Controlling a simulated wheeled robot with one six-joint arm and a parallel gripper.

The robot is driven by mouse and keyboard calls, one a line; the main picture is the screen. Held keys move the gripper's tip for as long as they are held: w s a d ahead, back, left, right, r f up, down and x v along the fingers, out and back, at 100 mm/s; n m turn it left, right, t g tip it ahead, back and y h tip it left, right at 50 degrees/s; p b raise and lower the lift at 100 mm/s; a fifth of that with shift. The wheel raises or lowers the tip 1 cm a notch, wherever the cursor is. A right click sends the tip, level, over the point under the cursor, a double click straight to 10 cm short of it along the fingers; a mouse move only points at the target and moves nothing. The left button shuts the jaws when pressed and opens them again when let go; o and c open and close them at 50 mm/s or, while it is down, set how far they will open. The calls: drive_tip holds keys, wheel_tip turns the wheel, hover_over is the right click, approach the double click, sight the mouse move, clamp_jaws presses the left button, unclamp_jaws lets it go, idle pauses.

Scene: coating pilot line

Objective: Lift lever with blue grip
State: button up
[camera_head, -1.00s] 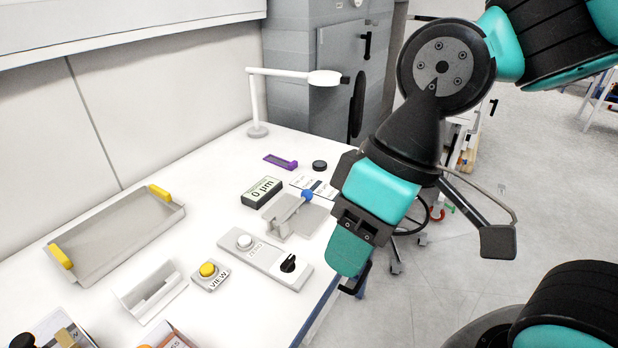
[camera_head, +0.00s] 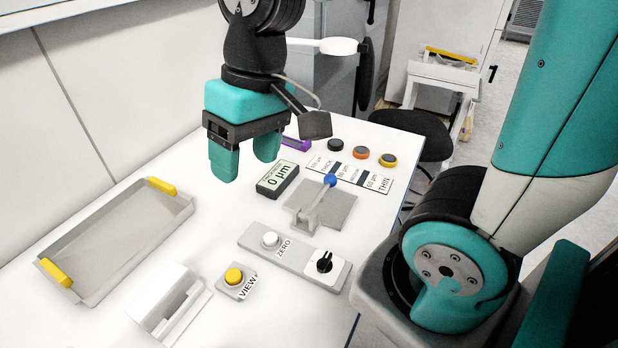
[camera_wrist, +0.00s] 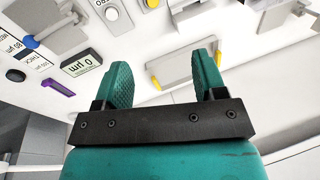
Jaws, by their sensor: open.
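In the wrist view the blue grip (camera_wrist: 31,42) shows at the upper left edge. My gripper (camera_head: 245,172) is open and empty, above the table to the left of the lever and apart from it. In the wrist view its two teal fingers (camera_wrist: 164,88) stand apart with nothing between them.
A gauge display reading 0 µm (camera_head: 278,180) lies left of the lever. A panel with a ZERO button and black knob (camera_head: 294,258) is in front. A yellow VIEW button (camera_head: 234,276) and a tray with yellow handles (camera_head: 118,240) are to the left. A white lamp (camera_head: 335,46) stands behind.

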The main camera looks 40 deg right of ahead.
drive_tip(key=w+d+f+m+h+b, duration=0.2)
drive_tip(key=w+d+f+m, duration=0.3)
drive_tip(key=w+d+m, duration=0.45)
drive_tip(key=m+g+h+b, duration=0.1)
drive_tip(key=m+g+b, duration=0.15)
drive_tip(key=m, duration=0.65)
approach(330, 174)
drive_tip(key=f, duration=0.3)
drive_tip(key=s+f+p, duration=0.1)
drive_tip(key=f, duration=0.3)
drive_tip(key=s+f+p, duration=0.1)
drive_tip(key=f, duration=0.2)
drive_tip(key=shift+f, duration=0.3)
clamp_jaws()
drive_tip(key=shift+d+r, duration=0.1)
drive_tip(key=shift+d, duration=0.05)
